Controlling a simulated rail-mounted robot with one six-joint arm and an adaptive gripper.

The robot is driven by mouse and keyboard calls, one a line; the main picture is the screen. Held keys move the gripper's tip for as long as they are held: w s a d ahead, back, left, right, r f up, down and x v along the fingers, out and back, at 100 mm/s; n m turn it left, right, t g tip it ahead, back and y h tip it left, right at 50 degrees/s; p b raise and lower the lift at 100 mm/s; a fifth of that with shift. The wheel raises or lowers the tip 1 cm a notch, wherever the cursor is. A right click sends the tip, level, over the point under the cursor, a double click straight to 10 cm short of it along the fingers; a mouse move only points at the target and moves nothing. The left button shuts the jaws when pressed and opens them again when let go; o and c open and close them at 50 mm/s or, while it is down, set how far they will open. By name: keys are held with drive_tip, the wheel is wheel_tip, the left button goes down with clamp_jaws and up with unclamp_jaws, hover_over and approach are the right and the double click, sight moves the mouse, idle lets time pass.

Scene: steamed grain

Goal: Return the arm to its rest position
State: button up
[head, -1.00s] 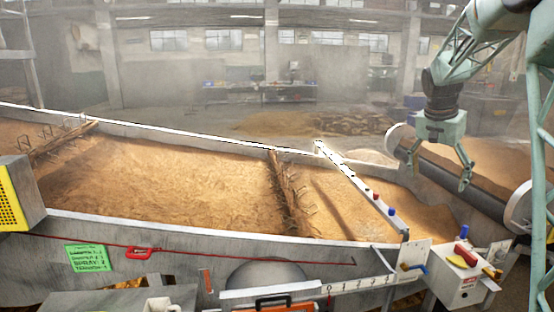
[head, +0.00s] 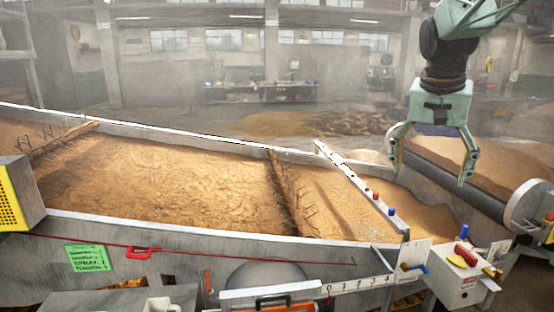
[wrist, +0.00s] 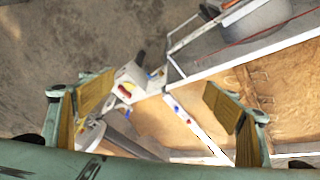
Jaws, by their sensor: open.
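My gripper (head: 432,172) hangs at the upper right in the head view, fingers pointing down. It is open and empty, in the air above the right end of the grain trough and the roller. In the wrist view my gripper (wrist: 165,115) shows its two fingers spread wide, with yellowish inner pads and nothing between them. Below it lie the trough's end and the control box, well apart from the fingers.
The long grain trough (head: 190,232) crosses the view, with a white perforated bar (head: 350,178) at its right part. A roller (head: 465,182) lies at right. A white control box (head: 462,284) with a red switch stands at front right. Open air surrounds my gripper.

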drive_tip(key=s+a+r+n, duration=0.1)
drive_tip(key=s+a, duration=0.3)
drive_tip(key=s, duration=0.3)
drive_tip(key=s+a+n+y, duration=0.1)
drive_tip(key=s+a, duration=0.3)
drive_tip(key=s, duration=0.3)
drive_tip(key=s+a+r+n, duration=0.1)
drive_tip(key=s+a+n, duration=0.1)
drive_tip(key=s+a, duration=0.35)
drive_tip(key=s+a+f+n, duration=0.1)
drive_tip(key=s+a+f, duration=0.1)
drive_tip(key=s, duration=0.8)
drive_tip(key=s+a+f+n+t+y, duration=0.1)
drive_tip(key=s+f, duration=0.3)
drive_tip(key=s, duration=0.7)
drive_tip(key=shift+a+n, duration=0.6)
drive_tip(key=shift+a, duration=0.3)
drive_tip(key=shift+f, duration=0.1)
